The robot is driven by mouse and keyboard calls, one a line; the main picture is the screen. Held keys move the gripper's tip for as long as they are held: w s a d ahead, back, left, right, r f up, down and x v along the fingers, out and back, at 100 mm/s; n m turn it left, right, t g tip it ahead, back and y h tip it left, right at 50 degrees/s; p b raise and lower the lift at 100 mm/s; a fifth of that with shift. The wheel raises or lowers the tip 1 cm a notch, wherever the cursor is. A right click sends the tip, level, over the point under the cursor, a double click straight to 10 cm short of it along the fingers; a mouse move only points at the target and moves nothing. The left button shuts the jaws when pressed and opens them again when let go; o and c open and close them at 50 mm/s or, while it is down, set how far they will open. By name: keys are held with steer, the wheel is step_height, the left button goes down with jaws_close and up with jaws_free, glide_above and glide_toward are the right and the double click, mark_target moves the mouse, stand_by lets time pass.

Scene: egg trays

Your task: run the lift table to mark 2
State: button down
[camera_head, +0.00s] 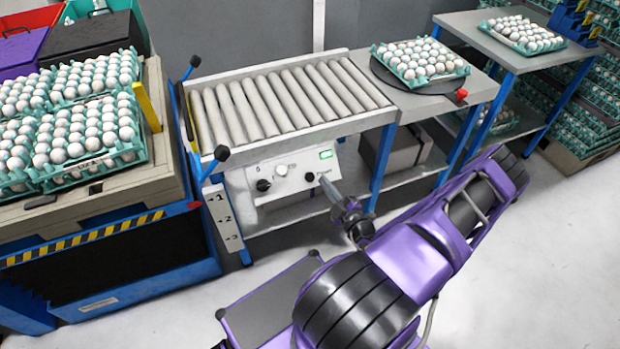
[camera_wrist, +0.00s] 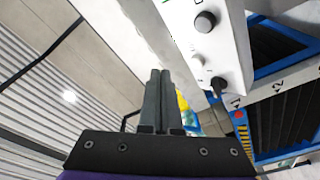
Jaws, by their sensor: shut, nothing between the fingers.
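The lift table (camera_head: 130,227) stands at the left in the head view, with a blue frame, a hazard-striped edge and egg trays on top. A scale plate (camera_head: 224,217) marked 1, 2 and 3 stands at its right corner. I cannot tell for certain which mark the table is level with. The white control panel (camera_head: 280,197) under the roller conveyor has dark knobs, a pale button and a lit green display (camera_head: 326,154). My gripper (camera_head: 324,181) is shut and empty, close to the panel's right knob (camera_head: 310,177); contact is unclear. In the wrist view, the panel (camera_wrist: 178,14) lies right of the fingers (camera_wrist: 158,78).
The roller conveyor (camera_head: 285,98) is empty. An egg tray (camera_head: 420,76) sits on a round dark plate to its right. Another egg tray (camera_head: 523,47) is on the far-right table. Blue legs stand around the panel.

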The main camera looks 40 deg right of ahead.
mark_target(310, 177)
steer(key=shift+w+f, duration=0.1)
steer(key=w+d+f+b, duration=0.1)
steer(key=w+f+b, duration=0.4)
steer(key=w+b, duration=0.1)
steer(key=shift+d+f, duration=0.25)
steer(key=shift+f, duration=0.1)
steer(key=shift+w, duration=0.1)
steer(key=shift+f, duration=0.1)
stand_by(1.9)
steer(key=shift+w+f+b, duration=0.2)
steer(key=shift+w+b, duration=0.1)
steer(key=shift+b, duration=0.1)
